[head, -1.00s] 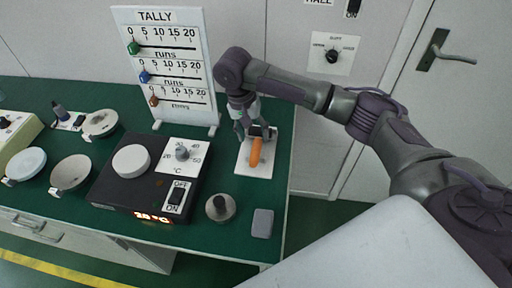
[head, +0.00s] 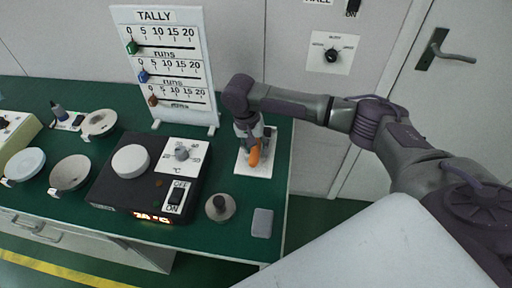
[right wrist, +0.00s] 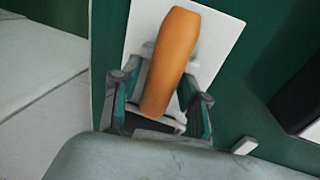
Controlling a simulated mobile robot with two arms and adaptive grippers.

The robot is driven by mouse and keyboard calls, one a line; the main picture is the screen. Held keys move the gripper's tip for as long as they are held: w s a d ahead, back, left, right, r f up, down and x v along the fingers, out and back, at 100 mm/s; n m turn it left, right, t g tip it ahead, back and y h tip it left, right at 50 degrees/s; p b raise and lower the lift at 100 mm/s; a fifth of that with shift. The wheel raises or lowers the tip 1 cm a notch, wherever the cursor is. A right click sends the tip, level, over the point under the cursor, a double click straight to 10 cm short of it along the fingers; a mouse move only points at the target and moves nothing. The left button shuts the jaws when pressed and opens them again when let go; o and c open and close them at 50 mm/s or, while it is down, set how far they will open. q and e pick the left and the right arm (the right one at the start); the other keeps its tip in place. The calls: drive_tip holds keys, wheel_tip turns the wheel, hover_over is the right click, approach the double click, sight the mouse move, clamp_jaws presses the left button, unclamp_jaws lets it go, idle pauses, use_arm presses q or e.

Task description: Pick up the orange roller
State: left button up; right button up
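The orange roller (head: 254,156) is over the white plate (head: 243,168) at the right end of the green bench. In the right wrist view the roller (right wrist: 170,60) runs from the upper middle down toward my gripper. My right gripper (head: 255,143) points down over the plate. In the right wrist view my right gripper (right wrist: 160,108) is open, with one finger on each side of the roller and gaps visible. The roller's lower end and any contact under it are hard to see. My left gripper is not in view.
A black hotplate (head: 118,190) with dial and switch stands left of the plate. A grey-knobbed round weight (head: 220,207) and a grey block (head: 262,223) lie in front. The tally board (head: 168,65) stands behind. Several dishes are at the left.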

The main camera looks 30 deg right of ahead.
clamp_jaws()
